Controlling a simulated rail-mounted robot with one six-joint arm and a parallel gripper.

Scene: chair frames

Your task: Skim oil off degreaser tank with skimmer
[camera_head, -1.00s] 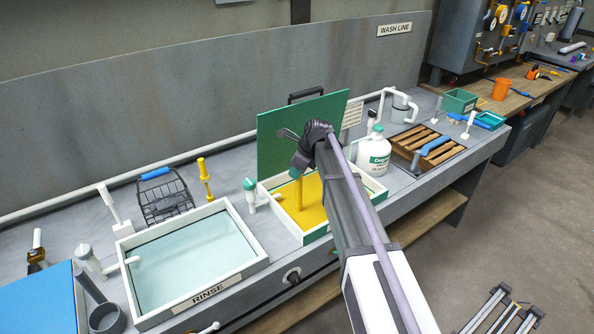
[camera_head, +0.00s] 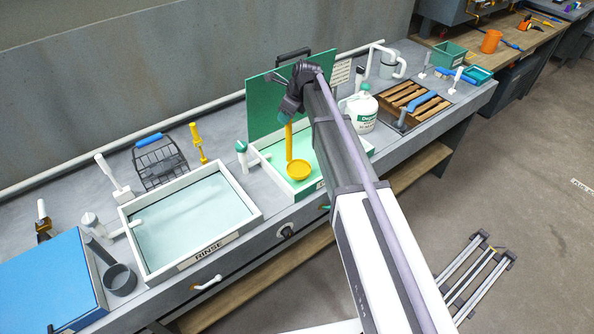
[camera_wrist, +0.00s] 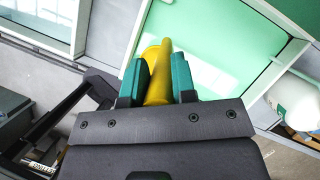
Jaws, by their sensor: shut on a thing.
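The yellow skimmer (camera_head: 298,170) hangs bowl-down from my gripper (camera_head: 291,110), with its handle upright. Its round bowl is over the degreaser tank (camera_head: 363,153); I cannot tell whether the bowl touches the liquid or what it holds. The liquid around it looks pale green, with no yellow layer showing. In the wrist view, my gripper's teal fingers (camera_wrist: 158,80) are shut on the yellow handle (camera_wrist: 160,85), and green liquid shows beyond. My arm hides the tank's right part in the head view.
A green lid (camera_head: 262,117) stands upright behind the tank. The rinse tank (camera_head: 192,212) is to the left, with a wire basket (camera_head: 160,162) behind it. A white degreaser jug (camera_head: 362,112) and wooden rack (camera_head: 412,105) stand to the right.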

